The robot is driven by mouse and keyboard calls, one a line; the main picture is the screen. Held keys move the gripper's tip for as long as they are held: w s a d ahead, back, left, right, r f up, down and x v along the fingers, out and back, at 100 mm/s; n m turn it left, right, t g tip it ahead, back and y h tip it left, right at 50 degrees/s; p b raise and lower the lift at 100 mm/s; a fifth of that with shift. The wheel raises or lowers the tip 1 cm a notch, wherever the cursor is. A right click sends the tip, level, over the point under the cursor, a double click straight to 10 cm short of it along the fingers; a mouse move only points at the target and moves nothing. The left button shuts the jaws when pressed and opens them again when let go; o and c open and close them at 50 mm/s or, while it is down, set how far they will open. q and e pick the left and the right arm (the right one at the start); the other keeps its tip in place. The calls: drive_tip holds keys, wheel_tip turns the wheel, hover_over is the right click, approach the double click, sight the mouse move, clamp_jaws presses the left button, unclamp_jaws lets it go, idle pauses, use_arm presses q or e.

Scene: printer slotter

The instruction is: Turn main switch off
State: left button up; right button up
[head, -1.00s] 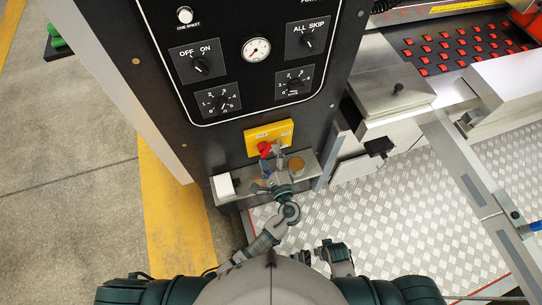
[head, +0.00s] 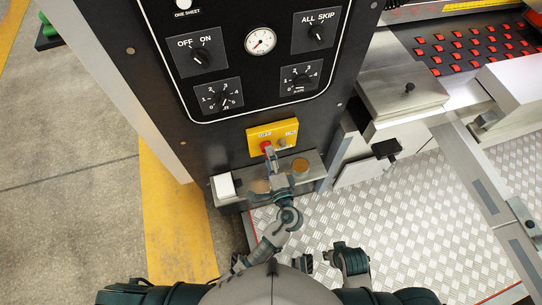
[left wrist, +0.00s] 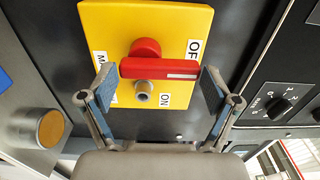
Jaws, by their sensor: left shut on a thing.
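The main switch is a yellow plate (head: 290,128) low on the black control panel, and it also shows in the left wrist view (left wrist: 105,25). It carries a red handle (left wrist: 160,68) with a white stripe at its right end. In the left wrist view the handle lies across the picture, with OFF and ON lettering on the plate beside it. My left gripper (left wrist: 157,82) has one finger at each end of the handle and is shut on it. In the head view my left gripper (head: 270,155) partly covers the switch.
A grey ledge (head: 312,160) juts out below the switch, with a white block (head: 223,186) and a round brass-coloured disc (head: 300,165). Several knobs and a gauge (head: 260,41) sit above. Metal machine parts (head: 400,92) stand to the right.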

use_arm(q)
drive_tip(key=shift+a, duration=0.1)
drive_tip(key=o, duration=0.8)
drive_tip(key=shift+o, duration=0.4)
drive_tip(key=shift+w+f, duration=0.1)
drive_tip(key=shift+w, duration=0.1)
drive_tip(key=v, duration=0.7)
drive_tip(key=shift+s, duration=0.2)
